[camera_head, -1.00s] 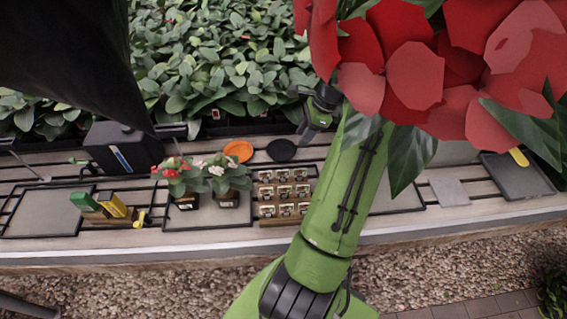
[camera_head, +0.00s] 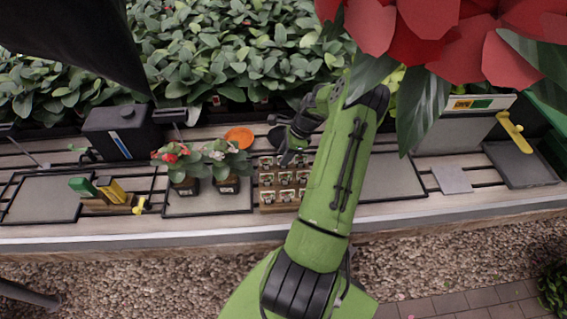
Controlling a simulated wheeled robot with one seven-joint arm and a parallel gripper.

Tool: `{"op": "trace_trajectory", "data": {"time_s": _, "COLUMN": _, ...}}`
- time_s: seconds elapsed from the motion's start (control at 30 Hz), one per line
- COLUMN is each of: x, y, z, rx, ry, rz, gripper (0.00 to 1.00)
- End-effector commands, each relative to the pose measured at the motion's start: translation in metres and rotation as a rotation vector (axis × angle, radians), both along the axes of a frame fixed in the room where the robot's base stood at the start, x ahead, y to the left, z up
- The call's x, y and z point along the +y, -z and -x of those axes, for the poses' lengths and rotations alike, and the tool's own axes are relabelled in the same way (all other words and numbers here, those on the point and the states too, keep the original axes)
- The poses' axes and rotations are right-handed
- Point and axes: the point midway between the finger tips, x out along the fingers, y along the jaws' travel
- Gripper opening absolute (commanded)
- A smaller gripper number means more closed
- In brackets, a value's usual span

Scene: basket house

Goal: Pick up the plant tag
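A wooden rack (camera_head: 283,208) on the bench holds rows of small dark items with pale faces; they may be plant tags, but they are too small to be sure. My gripper (camera_head: 287,156) is dark and points down at the back edge of this rack, over or just behind its rear row. Whether its fingers are open, or touch anything, cannot be made out. A wooden block (camera_head: 118,208) at the left holds green and yellow flat-topped pieces. Two potted plants, one with red flowers (camera_head: 178,165) and one with pale flowers (camera_head: 226,168), stand left of the rack.
An orange disc (camera_head: 239,137) lies behind the pots. A black box (camera_head: 121,133) stands at back left. Grey trays (camera_head: 520,165) lie at right, with a yellow tool (camera_head: 514,131). Large red petals (camera_head: 430,30) block the upper right. Dense foliage (camera_head: 230,50) lines the back.

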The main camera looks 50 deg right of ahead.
Motion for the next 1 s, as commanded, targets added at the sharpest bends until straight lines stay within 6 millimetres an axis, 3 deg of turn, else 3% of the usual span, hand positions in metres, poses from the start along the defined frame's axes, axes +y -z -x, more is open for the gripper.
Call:
{"op": "trace_trajectory", "data": {"time_s": 0.07, "x": 0.000, "y": -0.001, "z": 0.000, "rx": 0.000, "ry": 0.000, "rz": 0.000, "gripper": 0.36}}
{"op": "trace_trajectory", "data": {"time_s": 0.3, "x": 0.000, "y": -0.001, "z": 0.000, "rx": 0.000, "ry": 0.000, "rz": 0.000, "gripper": 0.00}}
{"op": "trace_trajectory", "data": {"time_s": 0.73, "x": -0.001, "y": -0.004, "z": 0.000, "rx": -0.001, "ry": 0.000, "rz": 0.001, "gripper": 0.00}}
{"op": "trace_trajectory", "data": {"time_s": 0.87, "x": -0.002, "y": -0.027, "z": 0.000, "rx": -0.001, "ry": 0.001, "rz": 0.004, "gripper": 0.00}}
{"op": "trace_trajectory", "data": {"time_s": 1.0, "x": -0.002, "y": -0.065, "z": 0.000, "rx": -0.002, "ry": 0.001, "rz": 0.005, "gripper": 0.00}}
